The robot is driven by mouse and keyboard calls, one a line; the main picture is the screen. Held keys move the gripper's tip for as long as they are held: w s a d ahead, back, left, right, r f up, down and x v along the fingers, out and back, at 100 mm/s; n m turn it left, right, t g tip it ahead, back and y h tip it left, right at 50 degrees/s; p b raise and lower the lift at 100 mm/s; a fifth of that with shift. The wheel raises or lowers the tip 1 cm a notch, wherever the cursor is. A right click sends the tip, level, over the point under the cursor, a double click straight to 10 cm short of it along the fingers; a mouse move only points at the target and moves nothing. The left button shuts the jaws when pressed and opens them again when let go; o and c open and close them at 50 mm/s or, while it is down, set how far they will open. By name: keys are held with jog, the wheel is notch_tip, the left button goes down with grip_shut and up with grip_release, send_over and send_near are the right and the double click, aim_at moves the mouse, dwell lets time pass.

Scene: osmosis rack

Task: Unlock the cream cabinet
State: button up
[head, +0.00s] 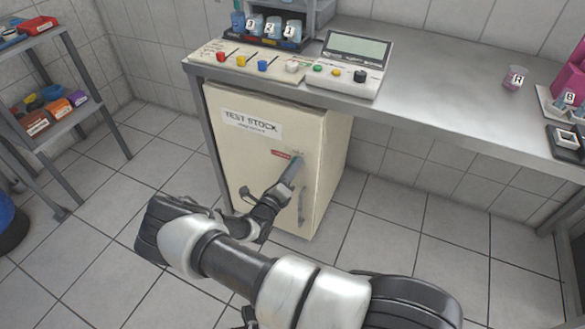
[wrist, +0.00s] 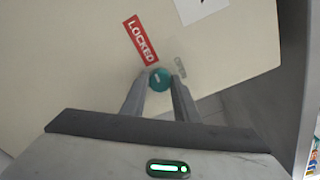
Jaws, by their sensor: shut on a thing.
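The cream cabinet (head: 240,160) stands under the steel bench, its door closed, with a "TEST STOCK" label on top and a vertical handle (head: 301,205) at the right of the door. In the wrist view, a round teal knob (wrist: 160,79) sits on the cream door (wrist: 85,60), next to a red "LOCKED" label (wrist: 140,40) and a fainter pale label (wrist: 181,67) on its other side. My gripper (wrist: 159,84) is shut on the teal knob, one finger on each side. In the head view my gripper (head: 290,172) reaches the door beside the red label (head: 281,154) and hides the knob's front.
The steel bench (head: 440,105) above carries a panel with coloured knobs (head: 250,63) and a console with a screen (head: 350,65). A shelf rack (head: 60,130) with coloured boxes stands at left. The floor right of the cabinet is clear.

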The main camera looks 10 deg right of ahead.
jog(key=shift+m, duration=0.3)
jog(key=shift+m+p, duration=3.35)
jog(key=shift+m, duration=5.25)
jog(key=o, duration=1.1)
jog(key=shift+c, duration=0.2)
jog(key=shift+s, duration=0.1)
jog(key=p+v, duration=0.2)
jog(key=v, duration=1.5)
